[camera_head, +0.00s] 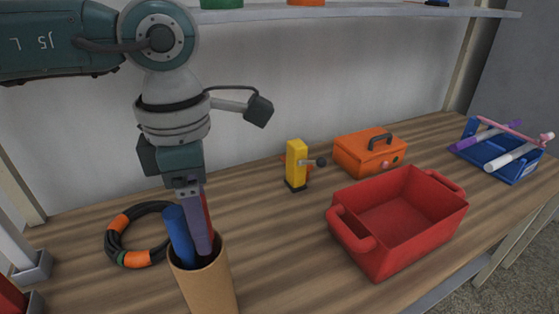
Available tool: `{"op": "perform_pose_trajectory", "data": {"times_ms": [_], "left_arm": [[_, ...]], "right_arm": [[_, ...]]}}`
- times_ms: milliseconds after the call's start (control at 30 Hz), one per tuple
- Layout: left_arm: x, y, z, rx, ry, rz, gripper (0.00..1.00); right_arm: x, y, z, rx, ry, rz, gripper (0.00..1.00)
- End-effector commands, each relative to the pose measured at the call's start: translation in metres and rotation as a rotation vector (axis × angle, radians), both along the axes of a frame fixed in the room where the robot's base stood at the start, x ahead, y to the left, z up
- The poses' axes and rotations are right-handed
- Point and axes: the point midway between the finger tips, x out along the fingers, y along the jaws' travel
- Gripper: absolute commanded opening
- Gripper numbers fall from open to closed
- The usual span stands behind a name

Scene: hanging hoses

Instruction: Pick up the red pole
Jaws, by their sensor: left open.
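A brown cylindrical holder (208,289) stands at the front left of the wooden table. A thick blue pole (179,236) leans in it toward the left. Beside it, a narrow strip of the red pole (207,213) shows along the right edge of a mauve strip, which may be a gripper finger or another pole. My left gripper (199,235) comes down from above, open, with its lower end at the holder's mouth, right at the red pole. The fingertips and the lower ends of the poles are hidden. My right gripper is not in view.
A black and orange hose ring (117,226) lies left of the holder. A red bin (372,249), a yellow block-like object (296,162) and an orange toolbox (356,157) stand to the right. A blue rack (512,166) with poles is far right. A shelf (345,12) runs above.

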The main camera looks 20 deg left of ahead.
Motion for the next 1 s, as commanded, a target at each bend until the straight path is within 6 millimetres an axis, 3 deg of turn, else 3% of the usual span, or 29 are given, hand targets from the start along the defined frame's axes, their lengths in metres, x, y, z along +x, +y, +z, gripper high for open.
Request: {"op": "perform_pose_trajectory", "data": {"times_ms": [267, 867, 1000], "left_arm": [[0.0000, -0.0004, -0.0069, -0.002, -0.001, -0.002, 0.66], [0.0002, -0.0004, -0.0062, -0.002, -0.001, -0.001, 0.01], [0.0002, -0.0004, -0.0061, -0.002, -0.001, -0.001, 0.00]], "right_arm": [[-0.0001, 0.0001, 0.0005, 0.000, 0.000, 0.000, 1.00], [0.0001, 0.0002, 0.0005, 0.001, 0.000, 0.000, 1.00], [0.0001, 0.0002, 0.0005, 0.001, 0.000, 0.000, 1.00]]}}
